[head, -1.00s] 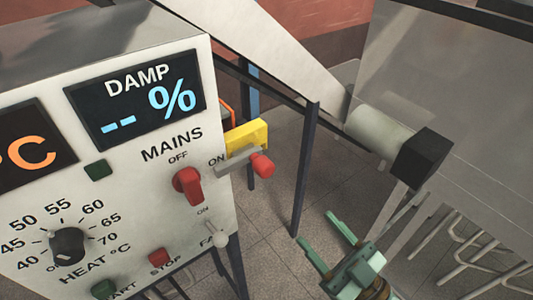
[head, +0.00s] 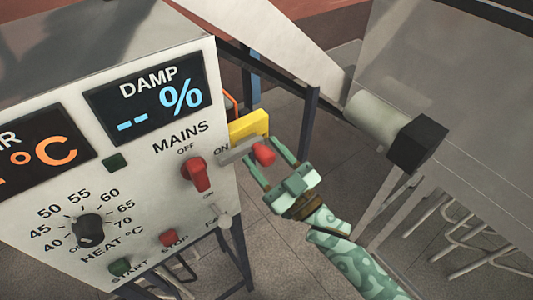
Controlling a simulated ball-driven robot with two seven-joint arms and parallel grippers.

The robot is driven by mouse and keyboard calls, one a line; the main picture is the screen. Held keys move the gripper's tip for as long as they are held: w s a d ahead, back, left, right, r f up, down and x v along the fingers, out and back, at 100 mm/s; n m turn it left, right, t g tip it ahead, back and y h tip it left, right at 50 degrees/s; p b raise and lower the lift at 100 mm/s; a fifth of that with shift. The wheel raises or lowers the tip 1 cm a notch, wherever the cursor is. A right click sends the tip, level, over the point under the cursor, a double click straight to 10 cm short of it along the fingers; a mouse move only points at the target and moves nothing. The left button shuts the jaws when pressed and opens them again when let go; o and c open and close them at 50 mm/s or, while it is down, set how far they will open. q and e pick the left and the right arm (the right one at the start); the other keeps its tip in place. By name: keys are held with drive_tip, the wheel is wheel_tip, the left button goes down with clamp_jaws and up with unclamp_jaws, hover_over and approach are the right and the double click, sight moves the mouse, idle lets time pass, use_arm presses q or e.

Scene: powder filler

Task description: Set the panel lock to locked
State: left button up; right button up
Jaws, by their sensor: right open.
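The control panel (head: 130,180) fills the left of the head view. On its right side is a yellow plate (head: 248,125) with a grey lever ending in a red knob (head: 263,154); which of its parts is the panel lock is not labelled. My right gripper (head: 264,160) is open, with its green fingers on either side of the red knob. Whether they touch it I cannot tell. My left gripper is not in view.
The red MAINS switch (head: 196,173), black HEAT dial (head: 89,229), red STOP button (head: 168,237) and green START button (head: 120,267) are on the panel face. A metal hopper with a grey cylinder (head: 372,119) and black block (head: 417,144) stands right. Floor shows between.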

clamp_jaws()
drive_tip(key=s+a, duration=0.2)
drive_tip(key=shift+a, duration=0.3)
unclamp_jaws()
drive_tip(key=shift+a, duration=0.2)
drive_tip(key=shift+d, duration=0.2)
